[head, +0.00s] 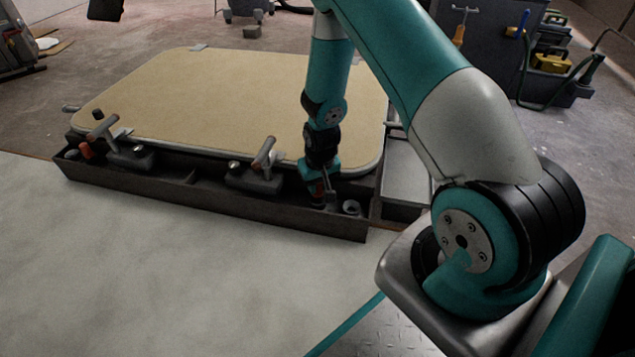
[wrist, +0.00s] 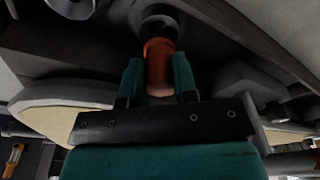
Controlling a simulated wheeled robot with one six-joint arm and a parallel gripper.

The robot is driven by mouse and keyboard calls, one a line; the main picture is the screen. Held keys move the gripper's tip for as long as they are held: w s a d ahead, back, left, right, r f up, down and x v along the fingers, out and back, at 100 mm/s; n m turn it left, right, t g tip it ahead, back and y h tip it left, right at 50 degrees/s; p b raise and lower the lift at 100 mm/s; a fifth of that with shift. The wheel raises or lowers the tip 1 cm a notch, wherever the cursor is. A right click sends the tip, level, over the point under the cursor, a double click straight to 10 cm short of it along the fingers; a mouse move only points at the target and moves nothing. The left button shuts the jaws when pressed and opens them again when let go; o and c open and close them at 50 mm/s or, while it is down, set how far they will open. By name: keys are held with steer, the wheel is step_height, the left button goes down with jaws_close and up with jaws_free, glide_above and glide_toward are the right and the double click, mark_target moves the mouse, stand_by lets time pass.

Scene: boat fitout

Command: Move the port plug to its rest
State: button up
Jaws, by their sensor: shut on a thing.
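My gripper (head: 322,190) is low over the right end of a long dark tray (head: 215,200). In the wrist view my gripper (wrist: 157,82) has its two teal fingers shut on an orange-red plug (wrist: 160,68). The plug's far end meets a dark round collar (wrist: 158,22); I cannot tell whether it sits in it or only lines up with it. In the head view the held plug is mostly hidden by the gripper. Another red-orange plug-like piece (head: 86,150) is at the tray's left end. Which place is the port plug's rest is not clear.
A metal ring (head: 351,207) lies in the tray just right of my gripper. Two clamp-like blocks with handles (head: 128,155) (head: 255,178) stand in the tray. A large beige panel (head: 220,95) lies behind. The pale surface (head: 180,270) in front is clear.

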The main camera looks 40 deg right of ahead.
steer(key=shift+f+b, duration=0.55)
steer(key=shift+f, duration=0.55)
steer(key=o, duration=1)
